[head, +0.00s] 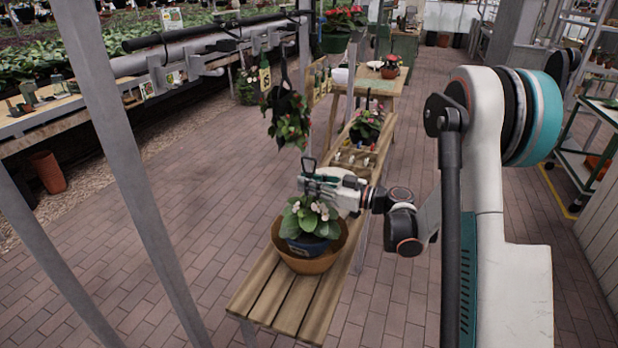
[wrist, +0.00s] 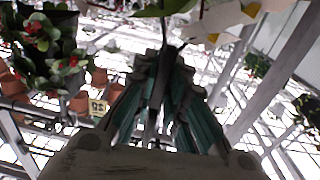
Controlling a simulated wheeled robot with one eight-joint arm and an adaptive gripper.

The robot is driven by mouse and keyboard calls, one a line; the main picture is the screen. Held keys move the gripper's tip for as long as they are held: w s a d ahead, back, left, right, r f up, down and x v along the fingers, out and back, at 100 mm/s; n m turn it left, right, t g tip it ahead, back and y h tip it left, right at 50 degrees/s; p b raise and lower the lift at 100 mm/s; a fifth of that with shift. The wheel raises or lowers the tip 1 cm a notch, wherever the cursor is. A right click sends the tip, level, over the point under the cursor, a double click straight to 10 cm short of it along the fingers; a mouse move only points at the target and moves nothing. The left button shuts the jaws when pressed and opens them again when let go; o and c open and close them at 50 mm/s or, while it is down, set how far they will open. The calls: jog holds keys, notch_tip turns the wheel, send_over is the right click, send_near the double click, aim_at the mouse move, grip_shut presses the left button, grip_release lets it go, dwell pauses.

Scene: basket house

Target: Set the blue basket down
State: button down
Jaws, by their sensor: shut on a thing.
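The blue basket (head: 306,247) is a dark blue pot-shaped basket with green leaves and white flowers. It is upright inside the mouth of a wide orange-brown bowl (head: 310,266) on a slatted wooden bench (head: 262,290). The bowl's near wall hides its base, so I cannot tell whether it rests on the bowl's bottom. My gripper (head: 318,183) is just above the flowers, shut on the basket's thin dark handle (head: 308,163). In the wrist view, the teal fingers of my gripper (wrist: 168,70) are closed around a thin dark bar, with leaves at the top edge.
A hanging plant with red flowers (head: 287,118) is close behind my gripper. Another potted plant (head: 367,126) stands farther back along the bench row. A grey metal post (head: 125,160) is at the left. Brick floor (head: 200,230) is clear around the bench.

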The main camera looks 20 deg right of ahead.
jog(key=shift+f+b, duration=0.85)
jog(key=shift+f, duration=1.25)
jog(key=shift+f, duration=0.1)
jog(key=c, duration=1.6)
grip_release()
jog(key=p+v, duration=0.3)
jog(key=v, duration=0.9)
jog(key=shift+p, duration=0.35)
